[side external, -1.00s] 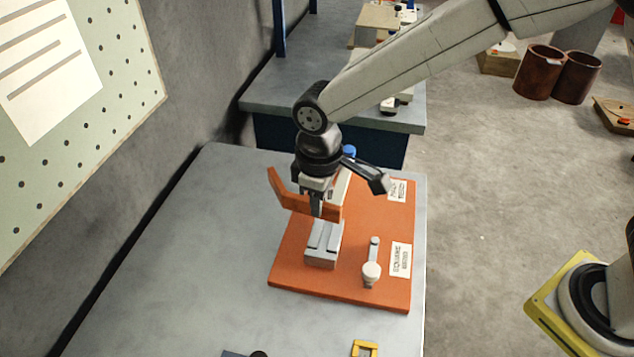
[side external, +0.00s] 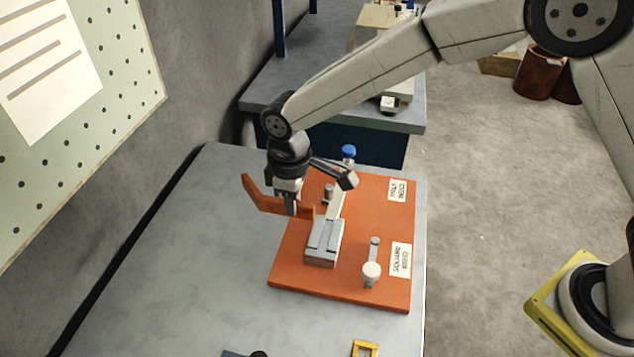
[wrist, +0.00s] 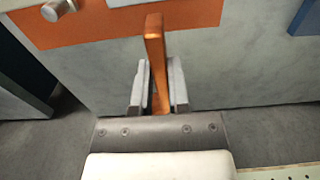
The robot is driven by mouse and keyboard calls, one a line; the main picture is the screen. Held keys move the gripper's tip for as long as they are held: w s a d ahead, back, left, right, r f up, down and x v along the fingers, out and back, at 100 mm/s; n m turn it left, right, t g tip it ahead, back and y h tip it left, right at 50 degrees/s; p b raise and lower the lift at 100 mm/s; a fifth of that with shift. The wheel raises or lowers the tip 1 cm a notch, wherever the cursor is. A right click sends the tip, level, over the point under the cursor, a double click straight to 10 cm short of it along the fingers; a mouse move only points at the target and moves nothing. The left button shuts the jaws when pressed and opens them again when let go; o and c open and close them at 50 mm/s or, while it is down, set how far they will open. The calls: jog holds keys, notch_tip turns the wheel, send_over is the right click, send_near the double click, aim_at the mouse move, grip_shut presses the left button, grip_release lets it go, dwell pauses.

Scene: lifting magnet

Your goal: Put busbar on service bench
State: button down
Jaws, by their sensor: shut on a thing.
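The busbar is a bent copper-orange bar (side external: 266,204), with one end angled up at the left. My gripper (side external: 291,210) is shut on it and holds it above the grey bench top (side external: 170,270), near the left edge of the orange board. In the wrist view the busbar (wrist: 155,60) stands between the two grey fingers of my gripper (wrist: 158,90). Its right end overlaps the board's edge in the side view. I cannot tell which of the two benches in view is the service bench.
The orange board (side external: 335,293) carries a grey grooved block (side external: 323,243), a lever with a blue knob (side external: 348,152) and a white-knobbed lever (side external: 371,272). A yellow frame (side external: 365,349) lies in front. A second bench (side external: 390,120) stands behind. The grey top left of the board is clear.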

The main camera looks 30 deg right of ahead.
jog(key=w+a+f, duration=0.1)
jog(key=w+f, duration=0.1)
jog(key=w+a+f, duration=0.1)
jog(key=w+f, duration=0.1)
jog(key=w, duration=0.1)
jog(key=w+a+f, duration=0.1)
jog(key=w+f, duration=0.1)
jog(key=shift+w+a+f, duration=0.2)
jog(key=shift+w+a, duration=0.05)
jog(key=shift+a, duration=0.1)
jog(key=shift+w+a+f, duration=0.25)
jog(key=shift+w+f, duration=0.2)
jog(key=shift+f, duration=0.1)
jog(key=shift+w+f, duration=0.1)
jog(key=shift+f, duration=1.65)
jog(key=shift+f, duration=0.1)
jog(key=c, duration=0.6)
grip_release()
jog(key=shift+f, duration=0.1)
